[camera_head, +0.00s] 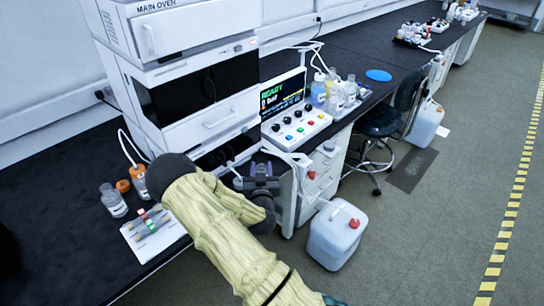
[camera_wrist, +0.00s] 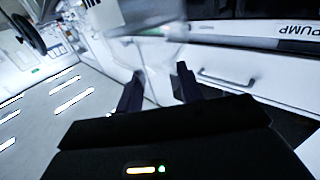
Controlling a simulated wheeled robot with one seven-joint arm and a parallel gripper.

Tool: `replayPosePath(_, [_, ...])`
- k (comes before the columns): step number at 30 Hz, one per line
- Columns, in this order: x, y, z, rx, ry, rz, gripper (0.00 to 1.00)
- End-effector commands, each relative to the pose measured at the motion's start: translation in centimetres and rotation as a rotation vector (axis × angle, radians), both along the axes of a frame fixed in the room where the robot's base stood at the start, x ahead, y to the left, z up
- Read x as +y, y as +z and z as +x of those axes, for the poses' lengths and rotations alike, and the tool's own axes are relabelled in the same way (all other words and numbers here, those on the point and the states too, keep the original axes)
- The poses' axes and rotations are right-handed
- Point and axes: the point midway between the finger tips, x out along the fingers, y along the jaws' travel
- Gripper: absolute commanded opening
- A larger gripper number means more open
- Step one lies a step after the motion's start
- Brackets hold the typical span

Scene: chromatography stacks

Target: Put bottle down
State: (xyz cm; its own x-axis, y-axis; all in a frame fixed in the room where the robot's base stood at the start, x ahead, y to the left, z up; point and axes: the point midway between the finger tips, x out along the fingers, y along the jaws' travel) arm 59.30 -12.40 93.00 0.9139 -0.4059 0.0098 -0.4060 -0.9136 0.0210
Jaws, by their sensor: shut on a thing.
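My gripper (camera_wrist: 158,88) is shut on a clear, pale bottle (camera_wrist: 157,62), which shows blurred between the two dark fingers in the wrist view. In the head view my gripper (camera_head: 262,172) is in front of the instrument stack, near the bench's front edge. The held bottle cannot be made out there. Another clear labelled bottle (camera_head: 114,201) stands on the black bench at left.
A white tray with vials (camera_head: 150,236) lies at the bench's front left. The instrument stack (camera_head: 190,100) and control panel (camera_head: 296,122) rise behind my gripper. Several bottles stand in a group (camera_head: 337,92) farther right. A white jug (camera_head: 338,236) stands on the floor.

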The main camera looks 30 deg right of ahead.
Motion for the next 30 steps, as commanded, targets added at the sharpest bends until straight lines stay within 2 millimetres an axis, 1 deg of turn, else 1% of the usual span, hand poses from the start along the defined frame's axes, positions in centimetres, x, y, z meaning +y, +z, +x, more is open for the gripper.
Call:
replayPosePath(1, [1.0, -0.8, -0.3, 0.003, 0.03, -0.002, 0.0])
replayPosePath(8, [5.7, -4.7, -2.0, 0.008, 0.18, 0.001, 0.0])
replayPosePath(15, [11.3, -9.9, -5.2, 0.022, 0.371, 0.017, 0.0])
replayPosePath(16, [11.8, -10.4, -5.5, 0.025, 0.39, 0.017, 0.0])
replayPosePath(18, [12.6, -11.0, -5.9, 0.024, 0.419, 0.015, 0.0])
replayPosePath(20, [12.8, -10.9, -5.9, 0.018, 0.426, 0.016, 0.0])
replayPosePath(30, [12.6, -10.5, -5.7, 0.002, 0.42, 0.023, 0.0])
